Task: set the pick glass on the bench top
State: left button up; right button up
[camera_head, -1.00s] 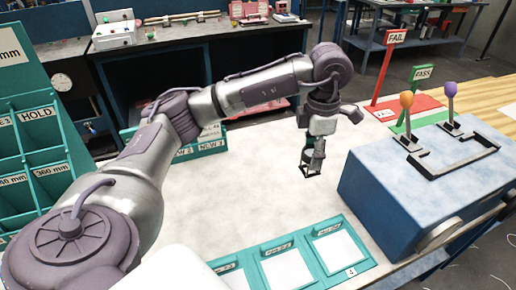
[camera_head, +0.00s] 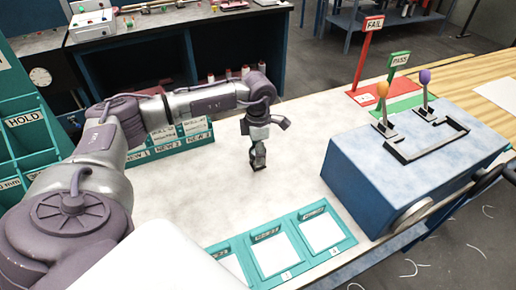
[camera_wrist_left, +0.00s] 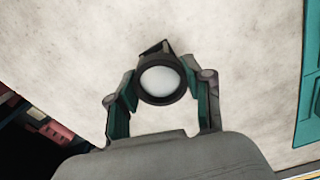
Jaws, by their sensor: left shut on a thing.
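The pick glass (camera_wrist_left: 161,84) is a small dark ring around a pale round lens, with a dark frame part at its far side. My left gripper (camera_wrist_left: 160,92) is shut on it, one teal-padded finger at each side. In the head view my left gripper (camera_head: 258,147) points down over the bench, with the pick glass (camera_head: 258,160) small and dark at its tips. The pale bench top (camera_head: 210,205) lies below. I cannot tell whether the glass touches it. My right gripper is not in view.
Teal trays with white cards (camera_head: 322,231) lie along the front edge. A teal labelled rack (camera_head: 172,147) stands behind left. A blue box with two levers (camera_head: 365,185) stands right, with FAIL (camera_head: 373,23) and PASS (camera_head: 399,59) signs behind. Bench around the gripper is clear.

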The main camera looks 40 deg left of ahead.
pick_arm(q)
jog(key=shift+f, duration=0.2)
jog(key=shift+f+b, duration=0.25)
jog(key=shift+b, duration=0.05)
jog(key=o, duration=1.2)
jog(key=shift+r, duration=0.1)
jog(key=shift+c, duration=0.2)
